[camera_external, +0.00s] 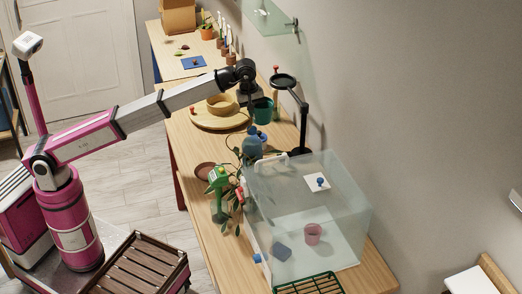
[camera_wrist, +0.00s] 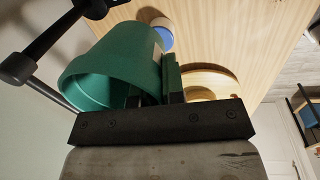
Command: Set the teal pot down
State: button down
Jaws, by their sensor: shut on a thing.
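The teal pot (camera_wrist: 105,72) fills the left of the wrist view, its open mouth facing the lower left of the picture. My gripper (camera_wrist: 153,90) is shut on the pot's wall, with one finger at the mouth side and the other along the outside. In the external view the teal pot (camera_external: 264,111) shows beside my gripper (camera_external: 250,104), over the wooden table (camera_external: 191,150) near the black stand. Whether its base touches the table cannot be told. My fingertips are mostly hidden there by the wrist.
A black stand (camera_external: 303,130) with a round top is close right of the pot. A round wooden board (camera_external: 205,122) with a wooden ring (camera_external: 222,104) is left. A blue bottle (camera_external: 252,144), plants and a clear glass case (camera_external: 345,195) stand nearer the camera.

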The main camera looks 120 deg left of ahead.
jog(key=s+a+f, duration=0.1)
jog(key=s+f, duration=0.2)
jog(key=s, duration=0.5)
jog(key=s+a+f+m, duration=0.1)
jog(key=s+f, duration=0.1)
jog(key=s, duration=0.6)
jog(key=s+a+f, duration=0.2)
jog(key=s+f, duration=0.1)
jog(key=s, duration=0.4)
jog(key=shift+m, duration=0.3)
jog(key=w+d+f, duration=0.1)
jog(key=w+f, duration=0.1)
jog(key=w, duration=0.1)
jog(key=w+d+f, duration=0.2)
jog(key=w, duration=0.1)
jog(key=w+d+f, duration=0.1)
jog(key=w+f, duration=0.1)
jog(key=w, duration=0.2)
jog(key=shift+d+f, duration=0.3)
jog(key=shift+f, duration=2.1)
jog(key=shift+f, duration=0.1)
jog(key=c, duration=1.6)
grip_release()
jog(key=o, duration=0.4)
